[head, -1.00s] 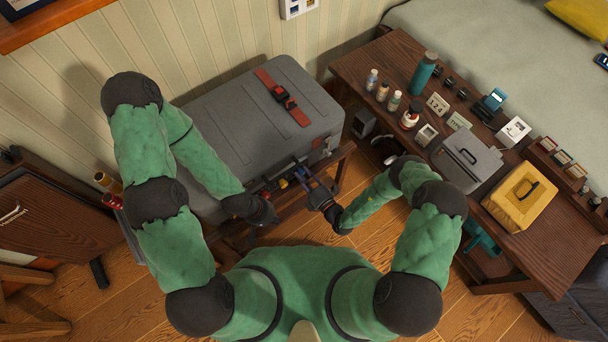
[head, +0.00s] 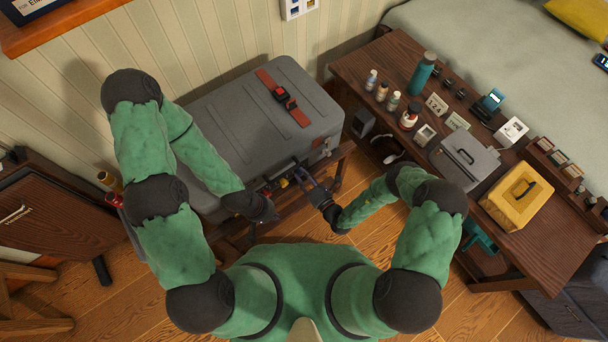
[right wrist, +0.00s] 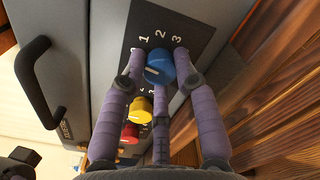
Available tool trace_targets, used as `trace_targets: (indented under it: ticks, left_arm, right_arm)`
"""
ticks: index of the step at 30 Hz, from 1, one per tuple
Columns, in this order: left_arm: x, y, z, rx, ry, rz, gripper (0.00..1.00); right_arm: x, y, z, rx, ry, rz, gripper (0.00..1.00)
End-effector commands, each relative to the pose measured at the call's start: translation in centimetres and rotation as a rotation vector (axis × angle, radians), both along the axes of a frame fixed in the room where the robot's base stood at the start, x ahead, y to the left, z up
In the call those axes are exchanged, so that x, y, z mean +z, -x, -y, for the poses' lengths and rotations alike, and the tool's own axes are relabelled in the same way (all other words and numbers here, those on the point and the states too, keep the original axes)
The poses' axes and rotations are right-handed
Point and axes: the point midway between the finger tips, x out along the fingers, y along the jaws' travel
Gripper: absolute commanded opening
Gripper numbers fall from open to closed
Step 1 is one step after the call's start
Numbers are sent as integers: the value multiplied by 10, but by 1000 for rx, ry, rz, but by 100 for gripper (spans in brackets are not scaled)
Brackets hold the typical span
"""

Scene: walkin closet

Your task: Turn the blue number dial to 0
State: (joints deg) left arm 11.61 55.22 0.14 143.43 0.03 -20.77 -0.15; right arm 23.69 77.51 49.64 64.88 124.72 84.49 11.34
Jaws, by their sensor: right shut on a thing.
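The blue number dial (right wrist: 160,67) is on a dark panel on the grey suitcase's side in the right wrist view. A white pointer line shows on its lower left face. In the head view my right gripper (head: 308,185) is at the suitcase's front. My left gripper (head: 266,212) is beside the suitcase's front at left; its jaws are unclear.
A yellow dial (right wrist: 142,108) and a red dial (right wrist: 130,132) sit below the blue one. The grey suitcase (head: 240,120) has a black handle (right wrist: 45,85) and rests on a wooden rack. A wooden table (head: 365,75) with bottles and boxes stands to the right.

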Motion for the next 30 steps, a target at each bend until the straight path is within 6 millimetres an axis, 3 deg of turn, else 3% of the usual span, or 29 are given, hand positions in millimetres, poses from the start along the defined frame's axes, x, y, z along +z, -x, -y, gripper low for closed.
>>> trace_targets:
  ticks: [12,28,29,30]
  left_arm:
    - [3,0,0,0,0,0,0]
    - [3,0,0,0,0,0,0]
    - [3,0,0,0,0,0,0]
    - [3,0,0,0,0,0,0]
  right_arm:
    - [-2,2,-1,3,142,95,0]
    - [-3,2,-1,2,158,106,0]
    - [-3,2,-1,2,158,106,39]
    - [-3,2,-1,2,158,106,51]
